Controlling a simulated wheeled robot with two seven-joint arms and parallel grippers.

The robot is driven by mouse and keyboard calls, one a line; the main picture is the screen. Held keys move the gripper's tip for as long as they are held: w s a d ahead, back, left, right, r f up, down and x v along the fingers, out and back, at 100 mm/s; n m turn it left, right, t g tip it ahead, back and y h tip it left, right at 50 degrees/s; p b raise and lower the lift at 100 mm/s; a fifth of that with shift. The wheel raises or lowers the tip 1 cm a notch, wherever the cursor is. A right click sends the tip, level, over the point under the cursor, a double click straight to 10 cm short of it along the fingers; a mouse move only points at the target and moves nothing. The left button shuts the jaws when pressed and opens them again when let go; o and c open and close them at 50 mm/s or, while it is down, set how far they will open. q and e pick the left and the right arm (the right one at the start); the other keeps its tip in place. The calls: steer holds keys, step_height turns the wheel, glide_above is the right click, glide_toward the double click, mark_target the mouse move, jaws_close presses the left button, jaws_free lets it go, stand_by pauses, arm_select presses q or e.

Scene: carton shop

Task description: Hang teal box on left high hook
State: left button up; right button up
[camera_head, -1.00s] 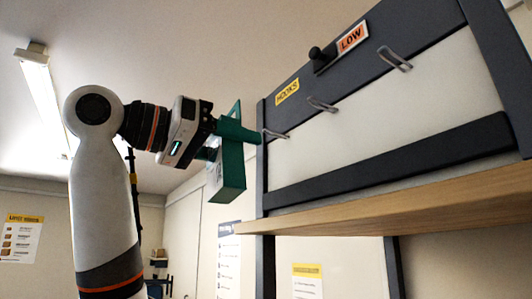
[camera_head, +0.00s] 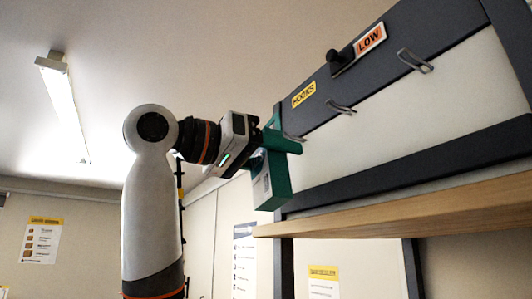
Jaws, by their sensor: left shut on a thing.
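The teal box (camera_head: 277,180) is in the air at the left end of the dark hook rail. My left gripper (camera_head: 257,140) is shut on its upper part, and the fingertips are partly hidden by the box. The box's upper right end overlaps the left hook (camera_head: 293,138) in the picture. I cannot tell whether they touch or whether the hook is in the box's opening. A middle hook (camera_head: 341,107) and a right hook (camera_head: 415,61) are bare. My right gripper is not in view.
A wooden shelf (camera_head: 400,212) juts out below the hook rail (camera_head: 370,80), just right of the box. A dark upright post (camera_head: 284,260) stands below the box. A yellow hooks label (camera_head: 304,95) and an orange LOW label (camera_head: 370,40) are on the rail. The space left of the rack is open.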

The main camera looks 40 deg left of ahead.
mark_target(312, 169)
arm_select(q)
steer(key=shift+f+x, duration=0.2)
steer(key=shift+x, duration=1.85)
steer(key=shift+w+d+f, duration=0.1)
steer(key=shift+w+f, duration=0.1)
steer(key=shift+f, duration=0.05)
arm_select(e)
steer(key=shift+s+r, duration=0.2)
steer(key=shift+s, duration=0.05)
arm_select(q)
steer(key=shift+f, duration=0.15)
steer(key=o, duration=0.9)
steer(key=shift+d, duration=0.1)
steer(key=shift+o, duration=1.1)
steer(key=shift+d, duration=0.2)
steer(key=shift+s+d, duration=0.1)
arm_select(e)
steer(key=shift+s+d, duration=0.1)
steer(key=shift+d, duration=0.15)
arm_select(q)
steer(key=shift+a, duration=0.3)
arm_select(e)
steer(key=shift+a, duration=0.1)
